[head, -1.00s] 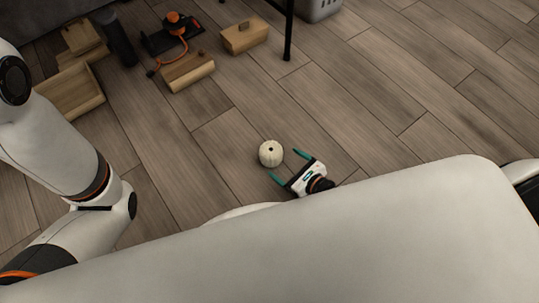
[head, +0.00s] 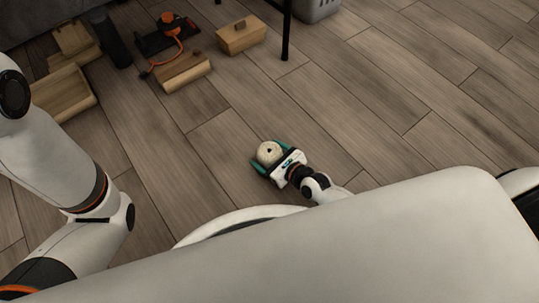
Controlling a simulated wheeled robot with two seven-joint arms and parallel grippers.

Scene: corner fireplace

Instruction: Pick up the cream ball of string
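The cream ball of string (head: 269,152) is a small round ball with a dark spot on top, low over or on the wood floor in the middle of the head view. My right gripper (head: 269,157) is around it, with one teal finger on each side of the ball. The fingers look close to the ball, but I cannot tell whether they touch it. The gripper's white body and part of the wrist show at the lower right of the ball. My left arm comes in from the left; its gripper is out of view.
Wooden boxes, one of them lidded (head: 241,37), a dark cylinder (head: 112,41) and an orange-corded tool (head: 170,30) lie at the upper left. A thin black leg (head: 287,35) and a grey basket (head: 318,9) stand at the top. Floor around the ball is clear.

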